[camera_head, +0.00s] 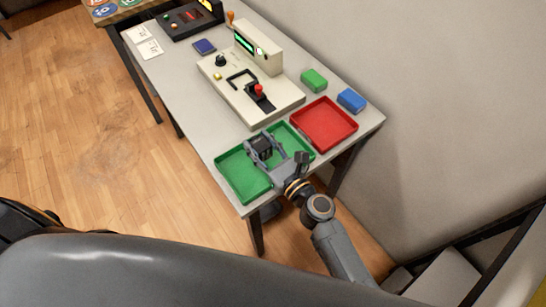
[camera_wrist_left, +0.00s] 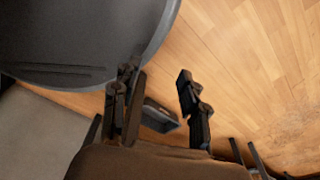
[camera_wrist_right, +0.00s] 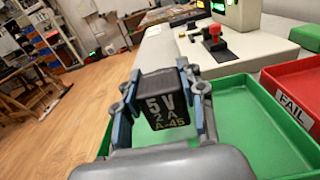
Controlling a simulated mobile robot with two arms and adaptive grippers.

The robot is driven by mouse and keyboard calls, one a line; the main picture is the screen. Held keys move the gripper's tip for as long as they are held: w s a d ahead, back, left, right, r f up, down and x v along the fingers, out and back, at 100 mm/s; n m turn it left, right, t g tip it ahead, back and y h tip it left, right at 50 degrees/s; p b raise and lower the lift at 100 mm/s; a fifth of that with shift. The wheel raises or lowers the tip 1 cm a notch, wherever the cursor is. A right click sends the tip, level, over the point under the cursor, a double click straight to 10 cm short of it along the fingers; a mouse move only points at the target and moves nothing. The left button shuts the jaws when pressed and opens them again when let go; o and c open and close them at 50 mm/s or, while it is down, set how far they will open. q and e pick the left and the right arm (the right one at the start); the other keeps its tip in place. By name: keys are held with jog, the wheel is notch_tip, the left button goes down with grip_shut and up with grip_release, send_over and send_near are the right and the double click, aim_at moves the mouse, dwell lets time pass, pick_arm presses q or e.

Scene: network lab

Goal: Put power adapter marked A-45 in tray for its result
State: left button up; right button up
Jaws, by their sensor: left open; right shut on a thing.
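My right gripper (camera_head: 264,142) is shut on the black power adapter (camera_wrist_right: 166,98), whose face reads "5V 2A A-45" in the right wrist view. It holds the adapter above the green tray (camera_head: 236,182), which also shows in the right wrist view (camera_wrist_right: 248,122). The adapter appears apart from the tray floor. The red tray (camera_head: 325,124) stands beside the green one; its label reads "FAIL" (camera_wrist_right: 292,108). The green tray's label is not visible. My left gripper (camera_wrist_left: 157,82) is open and empty, away from the table above the wooden floor.
A beige tester (camera_head: 235,90) with a red-topped lever and a lit green screen stands behind the trays. A green block (camera_head: 314,80) and a blue block (camera_head: 351,100) lie near the wall. A dark console (camera_head: 188,22) and white cards (camera_head: 150,48) are farther back.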

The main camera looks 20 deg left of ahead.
aim_at(265, 154)
jog(key=shift+w+d+f, duration=0.15)
jog(key=shift+f, duration=0.35)
jog(key=f+b, duration=0.1)
jog(key=d+f+b, duration=0.1)
jog(key=f+b, duration=0.1)
jog(key=shift+w+b, duration=0.1)
jog(key=shift+b, duration=0.2)
jog(key=shift+f, duration=0.35)
jog(key=shift+a+r, duration=0.15)
jog(key=shift+a, duration=0.15)
pick_arm(q)
jog(key=f, duration=0.1)
jog(key=a+f, duration=0.1)
jog(key=f, duration=0.1)
jog(key=s+f, duration=0.1)
jog(key=shift+a+f, duration=0.2)
pick_arm(e)
jog(key=shift+d, duration=0.1)
jog(key=shift+d+f+b, duration=0.1)
jog(key=shift+f+b, duration=0.15)
jog(key=shift+b, duration=0.1)
jog(key=o, duration=1.3)
pick_arm(q)
jog(key=shift+w+d+f, duration=0.1)
jog(key=shift+d+f, duration=0.05)
pick_arm(e)
jog(key=shift+r, duration=0.1)
